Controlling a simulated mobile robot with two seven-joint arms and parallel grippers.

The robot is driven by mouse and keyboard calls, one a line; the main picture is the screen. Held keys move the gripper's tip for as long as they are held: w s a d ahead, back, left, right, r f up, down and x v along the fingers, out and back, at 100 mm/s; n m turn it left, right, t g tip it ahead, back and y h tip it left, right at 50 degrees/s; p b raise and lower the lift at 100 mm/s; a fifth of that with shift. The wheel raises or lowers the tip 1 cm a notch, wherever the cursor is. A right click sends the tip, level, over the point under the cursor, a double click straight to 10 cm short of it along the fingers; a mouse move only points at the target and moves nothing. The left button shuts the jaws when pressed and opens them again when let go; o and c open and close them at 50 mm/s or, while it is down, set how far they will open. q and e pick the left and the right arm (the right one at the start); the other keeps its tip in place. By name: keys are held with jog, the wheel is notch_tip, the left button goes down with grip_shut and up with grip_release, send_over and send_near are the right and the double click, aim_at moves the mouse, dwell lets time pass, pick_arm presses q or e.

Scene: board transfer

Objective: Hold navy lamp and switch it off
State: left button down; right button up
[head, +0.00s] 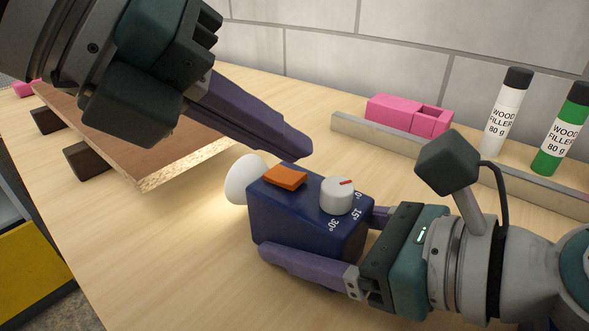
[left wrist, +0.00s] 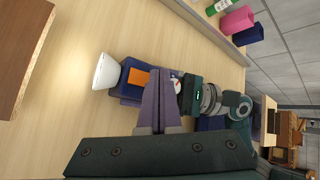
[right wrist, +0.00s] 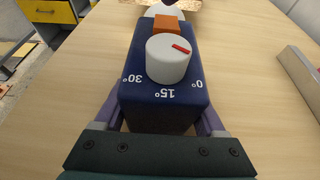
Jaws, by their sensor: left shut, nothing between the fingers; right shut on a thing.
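The navy lamp (head: 297,220) is a dark blue box with a white rounded head (head: 241,179) at its left end. On its top are an orange rocker switch (head: 285,177) and a white dial (head: 337,195) with a red mark and angle numbers. My right gripper (head: 318,238) is shut on the lamp body from its right end, one finger along each side; the right wrist view shows the lamp (right wrist: 160,105) between the fingers. My left gripper (head: 300,150) is shut and empty, its fingertips just above and behind the orange switch; contact cannot be told. A glow shows by the lamp head.
A brown board (head: 160,150) rests on dark blocks (head: 88,160) at the left. A grey rail (head: 390,140) runs along the back, with a pink box (head: 395,112), a white bottle (head: 505,115) and a green bottle (head: 565,130) behind it. The table front is clear.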

pick_arm(q)
jog(key=shift+f, duration=0.2)
jog(key=shift+f, duration=0.25)
jog(key=shift+d+f, duration=0.1)
jog(key=shift+f, duration=0.2)
dwell(0.5)
jog(key=shift+r, duration=0.15)
jog(key=shift+r, duration=0.6)
jog(key=shift+w+a+r, duration=0.1)
jog(key=shift+a+r, duration=0.1)
jog(key=shift+r, duration=1.05)
jog(key=shift+w+a+r, duration=0.1)
jog(key=shift+a+r, duration=0.05)
jog(key=shift+r, duration=1.1)
